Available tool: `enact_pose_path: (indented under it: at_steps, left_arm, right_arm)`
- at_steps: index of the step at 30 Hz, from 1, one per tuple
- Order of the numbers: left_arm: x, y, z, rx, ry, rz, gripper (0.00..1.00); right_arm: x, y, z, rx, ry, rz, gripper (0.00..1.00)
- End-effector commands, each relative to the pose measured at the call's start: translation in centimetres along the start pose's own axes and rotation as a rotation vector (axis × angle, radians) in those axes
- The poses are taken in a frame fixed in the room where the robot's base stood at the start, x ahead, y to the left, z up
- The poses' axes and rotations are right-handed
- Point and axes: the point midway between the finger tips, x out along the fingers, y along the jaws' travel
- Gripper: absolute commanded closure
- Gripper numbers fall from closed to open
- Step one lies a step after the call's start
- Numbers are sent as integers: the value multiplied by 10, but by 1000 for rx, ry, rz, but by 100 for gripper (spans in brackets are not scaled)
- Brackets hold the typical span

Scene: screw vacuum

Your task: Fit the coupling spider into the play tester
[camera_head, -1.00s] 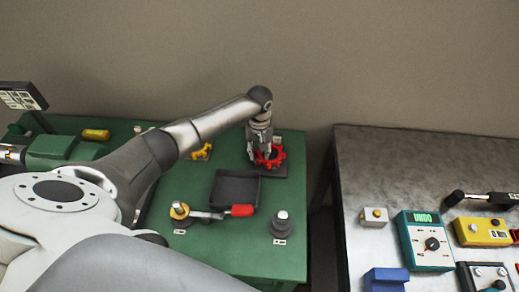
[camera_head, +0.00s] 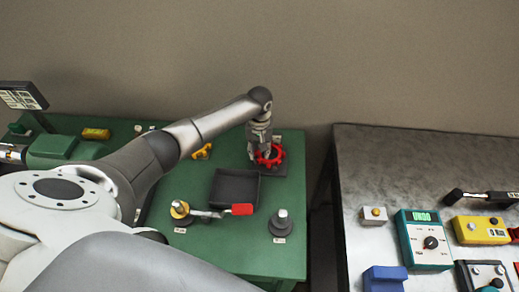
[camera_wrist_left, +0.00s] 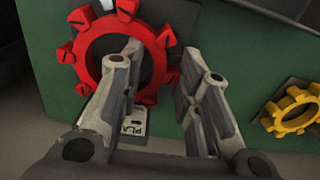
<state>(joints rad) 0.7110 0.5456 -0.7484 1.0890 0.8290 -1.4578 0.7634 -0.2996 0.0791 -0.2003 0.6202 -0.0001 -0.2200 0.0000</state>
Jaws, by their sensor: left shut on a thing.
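The coupling spider is a red ring with blunt teeth (camera_head: 276,160), at the back right of the green table. In the left wrist view the red spider (camera_wrist_left: 92,50) lies over a dark plate. My left gripper (camera_head: 266,148) is shut on its rim. In the left wrist view the gripper (camera_wrist_left: 158,54) has one finger inside the ring and one outside. The play tester (camera_head: 291,170) appears to be the dark plate under the spider; its white label (camera_wrist_left: 134,121) is partly hidden by a finger. I cannot tell how deep the spider sits. My right gripper is not in view.
A black tray (camera_head: 237,202), a crank with a red handle (camera_head: 242,209) and a grey knob post (camera_head: 281,222) stand in front. A grey metal table (camera_head: 365,160) is at right, beyond a gap.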

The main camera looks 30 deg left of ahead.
Motion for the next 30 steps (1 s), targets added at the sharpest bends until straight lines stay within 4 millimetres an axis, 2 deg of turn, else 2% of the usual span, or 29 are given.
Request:
enact_pose_path:
  at_steps: [7,8,13,23,26,30]
  left_arm:
    - [6,0,0,0,0,0,94]
    - [5,0,0,0,0,0,66]
    - [5,0,0,0,0,0,45]
    - [4,0,0,0,0,0,44]
    - [-3,1,0,1,1,2,44]
    - [-27,0,-1,2,4,3,44]
  right_arm:
    - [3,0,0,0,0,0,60]
    - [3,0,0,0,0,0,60]
    - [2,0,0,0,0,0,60]
    - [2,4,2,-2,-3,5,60]
    - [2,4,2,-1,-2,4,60]
    - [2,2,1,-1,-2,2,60]
